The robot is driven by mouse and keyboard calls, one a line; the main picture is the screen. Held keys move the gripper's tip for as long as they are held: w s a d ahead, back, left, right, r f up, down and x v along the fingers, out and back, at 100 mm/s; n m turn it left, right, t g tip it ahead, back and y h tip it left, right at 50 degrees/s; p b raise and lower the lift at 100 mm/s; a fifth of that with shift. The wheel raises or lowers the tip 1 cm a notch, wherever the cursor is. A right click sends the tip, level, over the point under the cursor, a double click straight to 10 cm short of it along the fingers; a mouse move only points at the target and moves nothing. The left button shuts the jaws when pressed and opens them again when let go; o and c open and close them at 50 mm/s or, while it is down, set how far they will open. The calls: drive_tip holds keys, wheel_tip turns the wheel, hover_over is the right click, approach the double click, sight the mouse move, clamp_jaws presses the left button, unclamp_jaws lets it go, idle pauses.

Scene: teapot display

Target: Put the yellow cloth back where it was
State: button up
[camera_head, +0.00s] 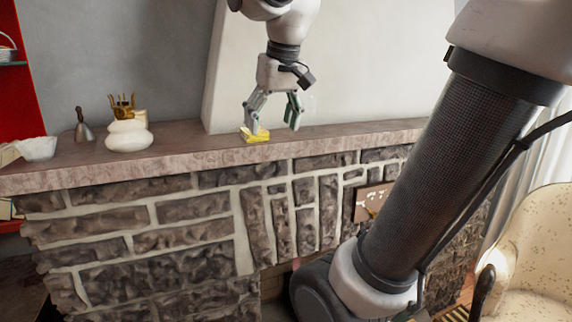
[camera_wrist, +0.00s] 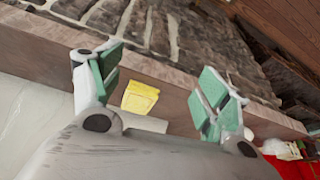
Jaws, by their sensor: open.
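The yellow cloth (camera_head: 255,135) lies folded on the stone mantel ledge (camera_head: 180,151), near its front edge. In the wrist view the yellow cloth (camera_wrist: 140,97) shows as a small folded piece between the two fingers, nearer the left one. My gripper (camera_head: 272,120) points down over the ledge, with its fingers spread and nothing held between them. In the head view the cloth is just below the left finger; I cannot tell whether they touch. The wrist view also shows my gripper (camera_wrist: 156,85) with green pads wide apart.
A white pot (camera_head: 128,136), a gold crown-like object (camera_head: 122,105), a bell (camera_head: 84,126) and a white bowl (camera_head: 37,149) stand on the ledge to the left. A white chimney wall rises behind the gripper. The ledge right of the cloth is clear.

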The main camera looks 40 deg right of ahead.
drive_tip(key=s+a+f+n, duration=0.1)
drive_tip(key=s+f, duration=0.9)
drive_tip(key=f, duration=0.2)
drive_tip(key=shift+s+a+n+t, duration=0.15)
drive_tip(key=shift+a+n+t, duration=0.15)
drive_tip(key=shift+a, duration=0.1)
